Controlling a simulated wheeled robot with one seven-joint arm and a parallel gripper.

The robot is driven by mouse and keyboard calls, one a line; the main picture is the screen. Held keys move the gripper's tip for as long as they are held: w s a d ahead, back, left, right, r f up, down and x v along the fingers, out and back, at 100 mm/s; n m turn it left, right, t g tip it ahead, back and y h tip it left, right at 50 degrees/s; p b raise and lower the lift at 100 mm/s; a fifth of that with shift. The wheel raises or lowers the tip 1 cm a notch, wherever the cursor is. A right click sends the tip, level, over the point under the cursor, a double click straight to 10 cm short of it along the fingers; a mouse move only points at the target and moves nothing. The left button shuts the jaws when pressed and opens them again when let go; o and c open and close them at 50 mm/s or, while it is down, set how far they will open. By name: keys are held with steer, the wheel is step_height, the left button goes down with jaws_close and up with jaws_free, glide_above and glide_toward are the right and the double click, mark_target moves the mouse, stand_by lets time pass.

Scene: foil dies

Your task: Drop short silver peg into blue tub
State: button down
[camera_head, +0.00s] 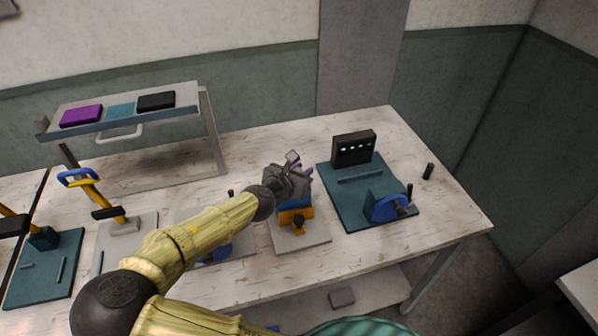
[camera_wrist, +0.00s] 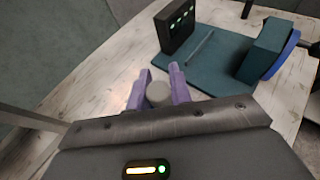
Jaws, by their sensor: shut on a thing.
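My gripper (camera_head: 302,172) is above the middle-right of the long table, over a device with orange and blue parts (camera_head: 295,216). In the wrist view, my gripper's two purple fingers (camera_wrist: 157,79) are shut on a short, round, silver-grey peg (camera_wrist: 158,93). The peg's top end faces the camera; its lower part is hidden. I cannot make the peg out in the head view. No blue tub is clearly recognisable. A small blue patch (camera_head: 273,328) shows low at the bottom edge of the head view, mostly cut off.
A teal base (camera_head: 352,207) with a dark display box (camera_head: 353,148) and blue round part (camera_head: 384,208) stands right of my gripper. A dark cylinder (camera_head: 428,171) stands near the right table edge. A raised rack (camera_head: 120,124) with flat boxes is at back left.

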steer(key=shift+s, duration=0.15)
steer(key=c, duration=1.2)
jaws_free()
steer(key=shift+a, duration=0.1)
steer(key=shift+r, duration=0.1)
